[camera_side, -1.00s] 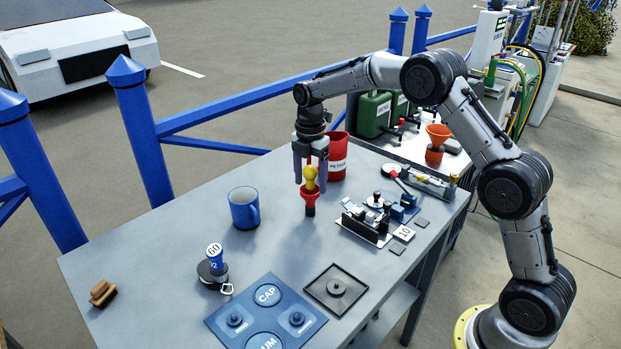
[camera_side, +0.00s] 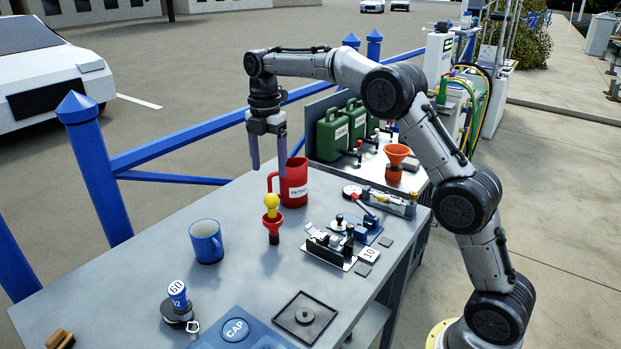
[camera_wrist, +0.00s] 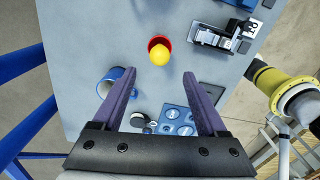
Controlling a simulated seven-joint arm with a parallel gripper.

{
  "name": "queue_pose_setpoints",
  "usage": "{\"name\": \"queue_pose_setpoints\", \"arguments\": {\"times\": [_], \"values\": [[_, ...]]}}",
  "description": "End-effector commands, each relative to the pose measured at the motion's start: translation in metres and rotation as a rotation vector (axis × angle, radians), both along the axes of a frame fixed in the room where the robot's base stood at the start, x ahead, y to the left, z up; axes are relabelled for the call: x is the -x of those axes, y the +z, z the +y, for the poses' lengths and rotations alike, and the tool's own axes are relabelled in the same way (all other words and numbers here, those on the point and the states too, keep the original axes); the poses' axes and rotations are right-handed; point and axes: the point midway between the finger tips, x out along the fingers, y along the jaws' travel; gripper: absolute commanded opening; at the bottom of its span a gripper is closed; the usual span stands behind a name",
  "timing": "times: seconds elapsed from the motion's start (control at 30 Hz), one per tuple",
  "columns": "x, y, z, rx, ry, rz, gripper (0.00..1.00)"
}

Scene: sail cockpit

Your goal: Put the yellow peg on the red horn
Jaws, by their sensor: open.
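The yellow peg (camera_side: 271,203) stands upright in the mouth of the red horn (camera_side: 272,222), which rests on the grey table. In the wrist view the round yellow top of the peg (camera_wrist: 159,56) sits over the red rim of the horn (camera_wrist: 152,42). My gripper (camera_side: 268,170) is open and empty. It hangs above and apart from the peg, behind it in the side view. In the wrist view its two fingers (camera_wrist: 160,82) are spread wide with nothing between them touching. The lower part of the peg is hidden inside the horn.
A blue mug (camera_side: 207,242) is to the left. A metal fixture (camera_side: 333,245) is to the right. A blue CAP tray (camera_side: 240,332) and a dark square plate (camera_side: 305,318) lie in front. The table between is clear.

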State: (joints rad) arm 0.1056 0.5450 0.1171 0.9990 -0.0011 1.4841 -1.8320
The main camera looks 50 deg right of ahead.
Motion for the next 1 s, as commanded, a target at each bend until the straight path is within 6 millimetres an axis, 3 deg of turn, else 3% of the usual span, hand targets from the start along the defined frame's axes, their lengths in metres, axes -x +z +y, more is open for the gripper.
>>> {"name": "queue_pose_setpoints", "arguments": {"times": [0.17,0.27,0.5,0.63,0.77,0.9,1.0], "values": [[0.006,0.008,0.002,0.001,-0.033,-0.012,0.75],[0.024,0.025,0.007,0.002,-0.13,-0.044,0.75],[0.113,0.071,0.027,-0.035,-0.558,-0.169,0.75],[0.168,0.079,0.036,-0.084,-0.805,-0.235,0.75],[0.225,0.075,0.044,-0.152,-1.05,-0.292,0.75],[0.283,0.056,0.05,-0.246,-1.305,-0.337,0.75],[0.315,0.038,0.053,-0.314,-1.46,-0.357,0.75]]}}
